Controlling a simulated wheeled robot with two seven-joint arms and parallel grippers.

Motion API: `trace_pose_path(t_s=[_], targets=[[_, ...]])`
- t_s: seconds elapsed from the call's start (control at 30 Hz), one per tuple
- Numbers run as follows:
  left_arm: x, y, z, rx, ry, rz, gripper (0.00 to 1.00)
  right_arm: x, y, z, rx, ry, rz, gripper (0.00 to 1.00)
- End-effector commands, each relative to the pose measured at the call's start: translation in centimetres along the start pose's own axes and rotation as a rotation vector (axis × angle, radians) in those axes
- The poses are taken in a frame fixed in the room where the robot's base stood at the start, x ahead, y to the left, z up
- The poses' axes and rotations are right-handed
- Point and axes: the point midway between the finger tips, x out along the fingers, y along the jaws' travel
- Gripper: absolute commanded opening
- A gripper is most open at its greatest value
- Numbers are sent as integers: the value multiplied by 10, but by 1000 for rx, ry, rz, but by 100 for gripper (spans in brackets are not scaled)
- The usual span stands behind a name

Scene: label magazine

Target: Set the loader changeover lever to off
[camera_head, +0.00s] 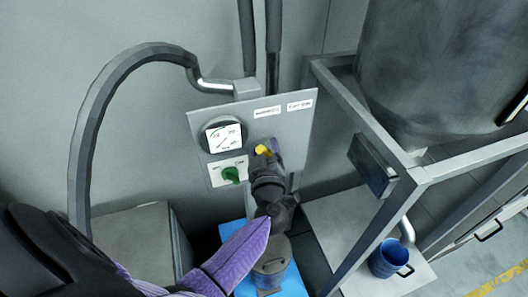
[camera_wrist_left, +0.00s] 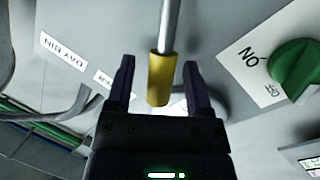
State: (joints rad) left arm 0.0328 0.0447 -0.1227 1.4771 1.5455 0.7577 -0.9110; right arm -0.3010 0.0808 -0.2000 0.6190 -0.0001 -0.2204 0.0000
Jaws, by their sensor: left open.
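A lever with a yellow grip (camera_wrist_left: 159,80) on a metal rod stands out from a grey panel (camera_head: 295,130). The yellow grip (camera_head: 262,150) also shows in the head view, at my gripper. My left gripper (camera_wrist_left: 157,66) is open, with one finger on each side of the yellow grip. I see gaps at the fingers, so it does not look clamped. The lever's base is hidden by my gripper in the head view. A green knob (camera_head: 231,174) sits on a white plate with position words; it is large at the right of the wrist view (camera_wrist_left: 295,68). My right gripper is not in view.
A round gauge (camera_head: 224,136) is above the green knob. Two white labels (camera_head: 267,112) are on the panel's upper part; one reads DAY BIN (camera_wrist_left: 62,50) in the wrist view.

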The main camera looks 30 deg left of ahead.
Motion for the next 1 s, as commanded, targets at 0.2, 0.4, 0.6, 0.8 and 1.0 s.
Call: trace_pose_path(t_s=[0.2, 0.4, 0.6, 0.8, 1.0], targets=[[0, 0, 0, 0, 0, 0, 39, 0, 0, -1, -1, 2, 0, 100], [-1, 0, 0, 0, 0, 0, 0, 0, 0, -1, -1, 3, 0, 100], [-1, 0, 0, 0, 0, 0, 0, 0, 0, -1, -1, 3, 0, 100], [-1, 0, 0, 0, -1, 0, 0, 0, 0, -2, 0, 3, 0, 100], [-1, 0, 0, 0, -1, 0, 0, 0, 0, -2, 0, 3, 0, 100]])
